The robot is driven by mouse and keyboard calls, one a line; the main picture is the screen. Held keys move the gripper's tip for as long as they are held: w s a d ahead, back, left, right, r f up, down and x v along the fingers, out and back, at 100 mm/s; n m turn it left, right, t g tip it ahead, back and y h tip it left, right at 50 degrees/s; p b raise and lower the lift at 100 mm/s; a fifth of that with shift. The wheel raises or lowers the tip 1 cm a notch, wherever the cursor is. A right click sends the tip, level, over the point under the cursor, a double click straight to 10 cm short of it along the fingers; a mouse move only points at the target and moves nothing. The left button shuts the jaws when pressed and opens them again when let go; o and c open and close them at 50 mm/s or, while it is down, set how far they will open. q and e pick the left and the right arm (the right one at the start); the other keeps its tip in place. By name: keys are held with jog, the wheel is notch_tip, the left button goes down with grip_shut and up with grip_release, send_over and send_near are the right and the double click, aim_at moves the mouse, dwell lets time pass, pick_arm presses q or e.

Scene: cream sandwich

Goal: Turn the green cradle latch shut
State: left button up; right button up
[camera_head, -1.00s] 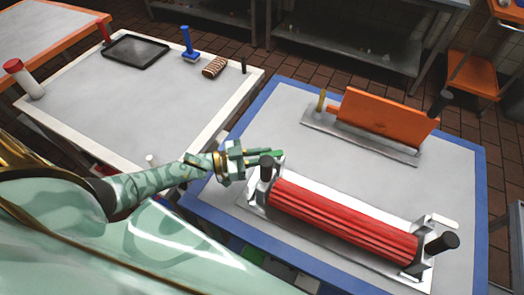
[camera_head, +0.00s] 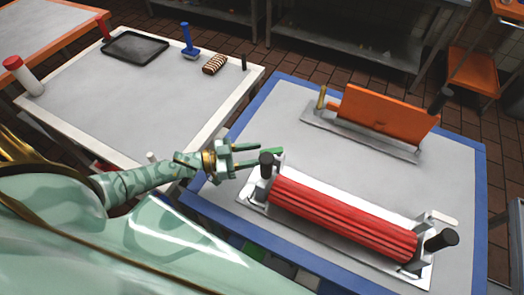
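The cradle holds a ribbed red roller (camera_head: 340,220) with black end knobs. The latch lies close beside the left black knob, which partly hides the area around it. My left gripper (camera_head: 256,154) is just left of the latch and knob, with its two fingers apart and pointing right at them. Nothing shows clearly between the fingers. I cannot tell whether a fingertip touches the latch. My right gripper is not in view.
An orange panel (camera_head: 385,115) stands on a metal base behind the roller. The blue-edged table (camera_head: 465,180) is clear on its right side. On the left table are a dark tray (camera_head: 135,48), a blue-handled tool (camera_head: 188,42) and a striped brown block (camera_head: 214,65).

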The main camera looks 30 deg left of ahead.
pick_arm(q)
jog(key=v, duration=1.3)
jog(key=shift+b, duration=0.45)
jog(key=shift+s+a, duration=0.1)
jog(key=shift+s, duration=0.05)
jog(key=shift+c, duration=0.3)
